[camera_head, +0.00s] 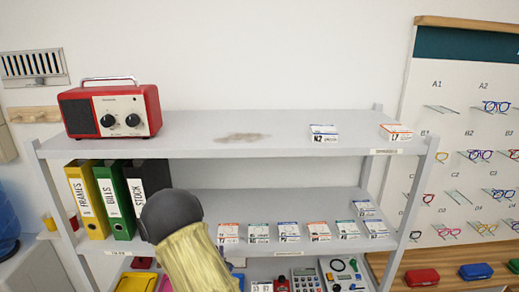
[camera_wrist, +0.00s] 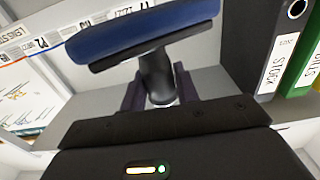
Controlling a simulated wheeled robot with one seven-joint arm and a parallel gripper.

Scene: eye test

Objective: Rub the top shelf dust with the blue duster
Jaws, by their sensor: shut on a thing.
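The dust (camera_head: 243,137) is a brown smudge on the middle of the white top shelf (camera_head: 200,143). The blue duster (camera_wrist: 150,28) shows in the wrist view, a long blue pad on a dark backing with a short dark handle. My gripper (camera_wrist: 159,90) is shut on that handle, one finger on each side. The pad is held beyond the fingers, in front of the shelf unit's binders and small boxes. In the head view I cannot make out the duster or my gripper; my arm shows low in front of the shelves. The duster is not seen touching the dust.
A red radio (camera_head: 110,108) stands on the top shelf's left end. The shelf around the dust is clear. Binders (camera_head: 117,199) and several small boxes fill the shelf below. An eyeglasses board (camera_head: 470,150) hangs at right.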

